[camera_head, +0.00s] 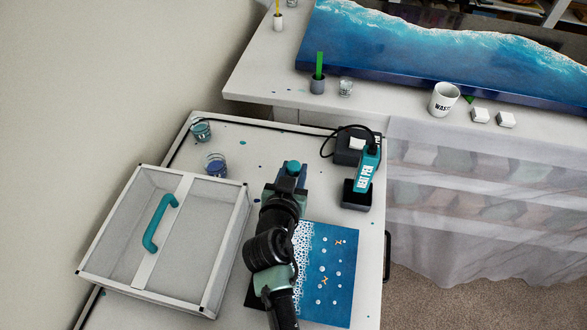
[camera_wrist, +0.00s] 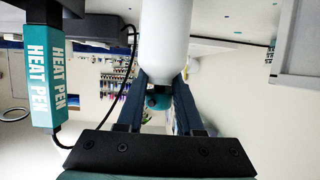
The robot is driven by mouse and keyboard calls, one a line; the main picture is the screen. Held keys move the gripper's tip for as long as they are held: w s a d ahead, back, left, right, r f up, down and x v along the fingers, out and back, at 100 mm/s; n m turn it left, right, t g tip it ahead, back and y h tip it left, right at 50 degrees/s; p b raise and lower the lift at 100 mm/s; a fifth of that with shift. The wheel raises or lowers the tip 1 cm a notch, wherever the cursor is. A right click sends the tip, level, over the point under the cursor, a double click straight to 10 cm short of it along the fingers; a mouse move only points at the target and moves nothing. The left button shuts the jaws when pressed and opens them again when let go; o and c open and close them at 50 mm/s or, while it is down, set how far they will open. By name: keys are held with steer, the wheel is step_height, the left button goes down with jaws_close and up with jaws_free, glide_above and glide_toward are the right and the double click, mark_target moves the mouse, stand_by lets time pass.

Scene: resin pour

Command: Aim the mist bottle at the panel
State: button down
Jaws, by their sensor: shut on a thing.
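My gripper (camera_head: 285,190) is above the small table in the head view, near the far edge of the small blue panel. The wrist view shows its two dark fingers (camera_wrist: 165,85) shut on the white mist bottle (camera_wrist: 165,35). In the head view a blue-green cap (camera_head: 293,168) shows at the gripper's end; my arm hides most of the bottle. The blue panel (camera_head: 335,270) lies flat with a white foamy band, round pale bubbles and small orange star shapes. My arm covers its left part. I cannot tell exactly where the nozzle points.
A clear-lidded box (camera_head: 150,245) with a teal handle stands left of my arm. A heat pen (camera_head: 368,165) sits in its dark holder at right. Two small cups (camera_head: 216,166) stand at back left. A large wave panel (camera_head: 430,50) and a white mug (camera_head: 443,98) are on the back table.

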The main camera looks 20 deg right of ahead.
steer(key=shift+f, duration=0.1)
steer(key=c, duration=0.6)
jaws_free()
steer(key=shift+o, duration=0.2)
